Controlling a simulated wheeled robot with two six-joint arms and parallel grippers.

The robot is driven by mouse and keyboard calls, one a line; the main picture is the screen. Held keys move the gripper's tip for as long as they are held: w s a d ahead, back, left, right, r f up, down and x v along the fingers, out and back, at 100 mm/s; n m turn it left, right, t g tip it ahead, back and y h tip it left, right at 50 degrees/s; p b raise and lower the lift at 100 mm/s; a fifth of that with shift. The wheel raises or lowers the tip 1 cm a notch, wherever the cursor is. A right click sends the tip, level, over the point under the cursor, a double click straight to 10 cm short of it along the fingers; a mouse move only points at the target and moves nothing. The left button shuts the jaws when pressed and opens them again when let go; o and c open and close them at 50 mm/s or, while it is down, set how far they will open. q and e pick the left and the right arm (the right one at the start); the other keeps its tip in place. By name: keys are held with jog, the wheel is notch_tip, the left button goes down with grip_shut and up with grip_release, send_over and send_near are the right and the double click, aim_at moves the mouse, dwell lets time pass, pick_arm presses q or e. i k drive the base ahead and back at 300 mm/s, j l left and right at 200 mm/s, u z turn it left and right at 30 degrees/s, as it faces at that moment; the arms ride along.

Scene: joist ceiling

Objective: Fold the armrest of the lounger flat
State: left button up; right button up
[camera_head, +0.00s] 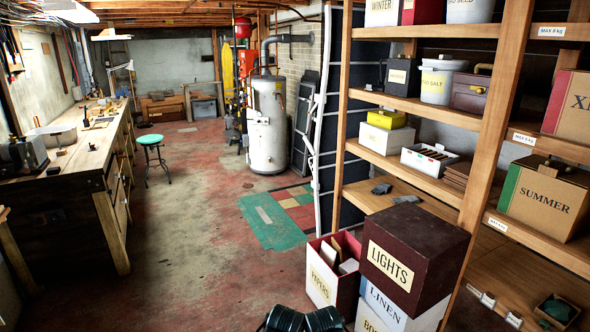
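No lounger and no armrest can be made out in the head view. Neither of my grippers can be made out in it.
An open wooden shelf unit (496,118) with labelled boxes fills the right. A dark LIGHTS box (432,226) and an open red-and-white box (322,285) stand before it. A workbench (92,150) lines the left, with a green stool (151,140) beside it. The middle floor (190,235) is clear.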

aim_at(312, 151)
jog(key=i+j+u, duration=0.3)
jog(key=i, duration=0.5)
jog(key=i+u, duration=0.3)
jog(key=i, duration=0.5)
jog(key=i+j+z, duration=0.15)
jog(key=i+z, duration=0.25)
jog(key=i, duration=0.3)
jog(key=i+j+z, duration=0.35)
jog(key=i, duration=0.35)
jog(key=i+j+z, duration=0.4)
jog(key=i+j, duration=0.2)
jog(key=i+j+z, duration=0.1)
jog(key=i+j, duration=0.25)
jog(key=i, duration=0.25)
jog(key=i+j+z, duration=0.1)
jog(key=i+j, duration=0.25)
jog(key=i, duration=0.25)
jog(key=i+j+z, duration=0.1)
jog(key=i+j, duration=0.3)
jog(key=i, duration=0.15)
